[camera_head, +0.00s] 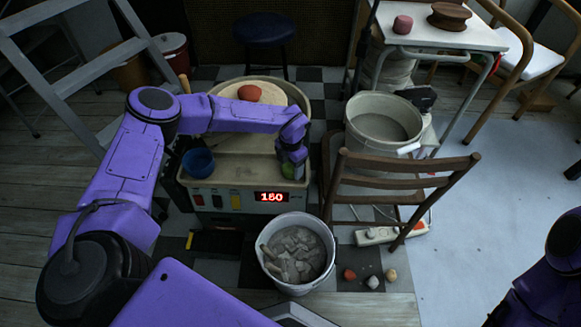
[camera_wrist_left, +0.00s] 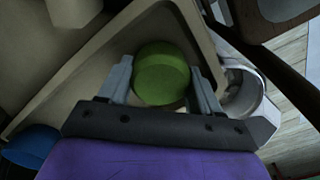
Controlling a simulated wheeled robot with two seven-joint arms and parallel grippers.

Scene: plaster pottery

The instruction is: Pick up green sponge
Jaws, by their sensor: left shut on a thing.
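The green sponge (camera_wrist_left: 162,73) is a round green piece in the left wrist view, between the two fingers of my left gripper (camera_wrist_left: 162,84). The fingers are shut on its sides. In the head view my left gripper (camera_head: 291,166) points down at the right end of the pottery wheel's tray, and only a bit of the green sponge (camera_head: 289,171) shows beneath it. I cannot tell whether the sponge touches the tray. My right arm shows at the lower right edge of the head view, but its gripper is out of view.
The pottery wheel (camera_head: 215,172) holds a red clay lump (camera_head: 249,93) and a blue bowl (camera_head: 198,162). A bucket of grey pieces (camera_head: 319,225) stands in front. A wooden chair (camera_head: 390,180) and a large bucket (camera_head: 383,120) stand close to the right. Open floor lies farther right.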

